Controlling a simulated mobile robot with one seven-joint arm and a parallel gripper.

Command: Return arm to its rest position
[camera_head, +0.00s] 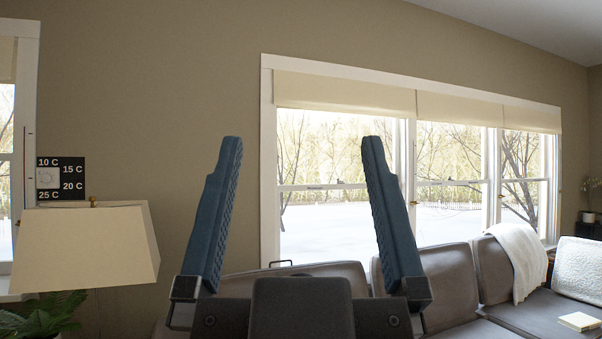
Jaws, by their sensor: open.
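My gripper (302,145) stands in the lower middle of the head view. Its two dark blue ribbed fingers point upward and are spread wide apart. Nothing is between them; only the wall and window show through the gap. The dark palm is at the bottom edge of the view. The rest of my arm is hidden below the frame.
A brown sofa (455,272) with a white throw (518,258) and a small book (579,321) is behind and right. A lamp (84,248), a plant (45,314) and a thermostat-like panel (61,179) are left. Windows (335,200) line the wall.

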